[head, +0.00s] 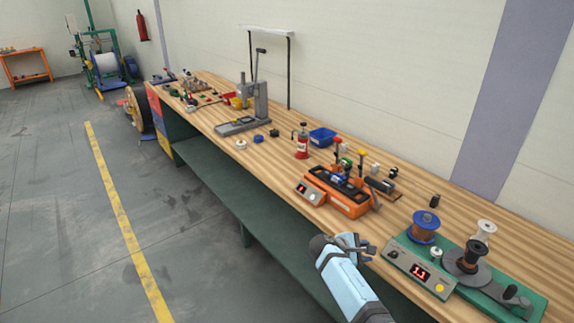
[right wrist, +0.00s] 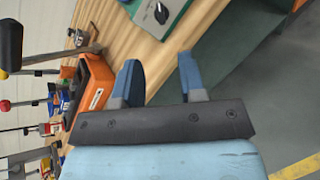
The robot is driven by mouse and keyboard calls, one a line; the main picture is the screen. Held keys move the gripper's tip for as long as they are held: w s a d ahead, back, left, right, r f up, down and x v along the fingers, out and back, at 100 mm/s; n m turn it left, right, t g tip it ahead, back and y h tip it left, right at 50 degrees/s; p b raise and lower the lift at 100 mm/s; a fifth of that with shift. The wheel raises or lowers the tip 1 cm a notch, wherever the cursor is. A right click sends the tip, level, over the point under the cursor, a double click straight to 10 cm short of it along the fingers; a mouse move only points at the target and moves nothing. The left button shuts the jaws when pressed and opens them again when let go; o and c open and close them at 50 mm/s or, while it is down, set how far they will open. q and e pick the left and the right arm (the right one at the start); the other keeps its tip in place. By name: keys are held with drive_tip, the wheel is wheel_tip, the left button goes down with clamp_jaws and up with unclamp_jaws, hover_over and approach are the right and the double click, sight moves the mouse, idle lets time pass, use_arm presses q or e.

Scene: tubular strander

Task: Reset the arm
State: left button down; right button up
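My right arm (head: 352,287) comes in from the bottom of the head view, light blue with dark joints. My right gripper (head: 358,243) is beside the front edge of the workbench, between the orange device and the green winding unit. In the right wrist view the two blue fingers of my right gripper (right wrist: 158,65) stand apart with nothing between them. The wooden bench top (right wrist: 130,40) and its edge show beyond them. My left arm and gripper are not in view.
The wooden workbench (head: 300,227) runs along the wall. An orange device (head: 345,201) and a green winding unit (head: 450,276) with spools stand near my gripper.

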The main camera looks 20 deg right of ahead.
drive_tip(key=s+a+f+m+t+y, duration=0.2)
drive_tip(key=s+a+f+t+y, duration=0.45)
drive_tip(key=s+f, duration=0.6)
drive_tip(key=s+a+r+m+t+y, duration=0.1)
drive_tip(key=s+a+r+m+y, duration=0.2)
drive_tip(key=s+a, duration=0.4)
drive_tip(key=s+a+r+m+t+y, duration=0.2)
drive_tip(key=s+a+r+m+y, duration=0.1)
drive_tip(key=s, duration=0.8)
drive_tip(key=a+m+y, duration=0.1)
drive_tip(key=a+y, duration=0.1)
drive_tip(key=a, duration=0.1)
drive_tip(key=shift+s+a+r+m+y, duration=0.3)
drive_tip(key=shift+s+a+r+y, duration=0.05)
